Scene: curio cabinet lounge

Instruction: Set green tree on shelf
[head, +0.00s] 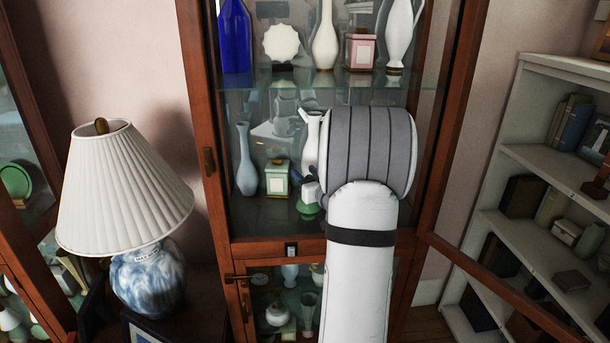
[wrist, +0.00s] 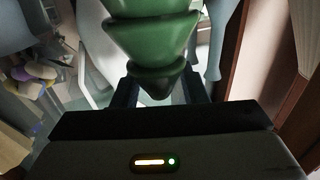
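A green tree (wrist: 150,38) with stacked, tapering tiers fills the upper middle of the wrist view. Its narrow end sits between the dark fingers of my gripper (wrist: 157,92), which appear closed on it from both sides. In the head view my pale arm hides most of the gripper. A small green shape (head: 308,208) shows just left of the arm; I cannot tell whether it is the tree. The cabinet's glass shelf (head: 270,82) is above, and a lower level (head: 262,213) lies behind the arm.
The upper shelf holds a blue bottle (head: 235,40), a pink box (head: 360,52) and vases. A cabinet door (head: 500,290) stands open at right. A lamp (head: 125,190) stands left.

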